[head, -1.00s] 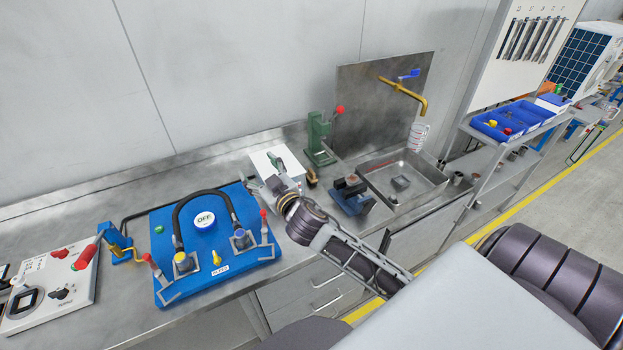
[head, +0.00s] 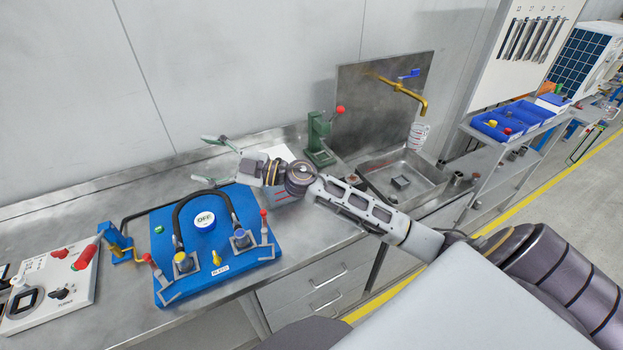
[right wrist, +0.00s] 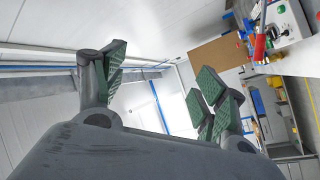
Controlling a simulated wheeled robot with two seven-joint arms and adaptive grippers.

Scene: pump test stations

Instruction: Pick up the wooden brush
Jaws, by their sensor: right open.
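No wooden brush can be made out in either current view. My right arm covers the bench around the white box, where a small brown and dark object stood in the earlier head picture; I cannot tell whether that was the brush. My right gripper (head: 208,161) is open and empty, its green-padded fingers spread apart above the back of the bench, behind the blue pump board (head: 162,240). In the right wrist view its open fingers (right wrist: 163,85) have nothing between them. My left gripper is not in view.
A green press (head: 319,150) with a red knob stands right of my right gripper. The sink (head: 432,185) with a brass tap (head: 405,90) lies farther right. A white control panel (head: 75,290) is at the left. Bare steel bench (head: 100,195) lies left of the gripper.

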